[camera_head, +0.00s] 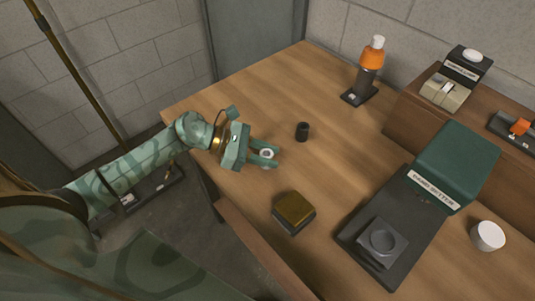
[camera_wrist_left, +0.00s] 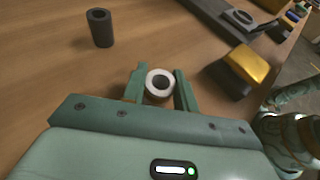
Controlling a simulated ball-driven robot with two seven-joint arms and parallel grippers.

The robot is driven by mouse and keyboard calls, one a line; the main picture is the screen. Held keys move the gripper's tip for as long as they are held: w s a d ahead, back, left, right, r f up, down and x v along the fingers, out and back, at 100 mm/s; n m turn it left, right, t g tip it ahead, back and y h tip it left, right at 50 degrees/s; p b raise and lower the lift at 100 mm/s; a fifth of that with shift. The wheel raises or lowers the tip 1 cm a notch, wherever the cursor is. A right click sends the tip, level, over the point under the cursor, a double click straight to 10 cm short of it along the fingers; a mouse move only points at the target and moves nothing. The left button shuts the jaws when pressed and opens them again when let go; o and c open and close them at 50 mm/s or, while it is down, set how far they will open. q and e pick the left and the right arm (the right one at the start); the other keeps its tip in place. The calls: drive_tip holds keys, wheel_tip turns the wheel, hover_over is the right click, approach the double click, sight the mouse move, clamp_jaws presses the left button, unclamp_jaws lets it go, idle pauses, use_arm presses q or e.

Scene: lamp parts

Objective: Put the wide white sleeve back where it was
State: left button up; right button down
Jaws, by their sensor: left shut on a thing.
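My left gripper (camera_head: 266,156) is over the near left part of the wooden table. It is shut on a short white sleeve (camera_head: 267,153) with a round hole through its middle. In the left wrist view the white sleeve (camera_wrist_left: 160,83) sits between the two green fingers of the left gripper (camera_wrist_left: 160,90), its open end facing the camera. I cannot tell whether its lower end touches the table. My right gripper is in neither view.
A dark cylinder (camera_head: 302,131) stands just beyond the gripper. A gold-topped block (camera_head: 294,210) lies nearer. At right are a green-topped machine (camera_head: 456,160), its dark base (camera_head: 357,233) and a white cup (camera_head: 488,236). The table between is clear.

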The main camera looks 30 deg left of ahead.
use_arm(q)
drive_tip(key=shift+f, duration=0.1)
drive_tip(key=o, duration=1.1)
drive_tip(key=shift+c, duration=0.2)
drive_tip(key=shift+s+a+r, duration=0.1)
drive_tip(key=shift+a+r, duration=0.1)
drive_tip(key=shift+r, duration=0.1)
drive_tip(key=p+v, duration=0.1)
drive_tip(key=v, duration=1)
drive_tip(key=shift+s+a, duration=0.15)
drive_tip(key=shift+a, duration=0.1)
drive_tip(key=shift+a, duration=0.1)
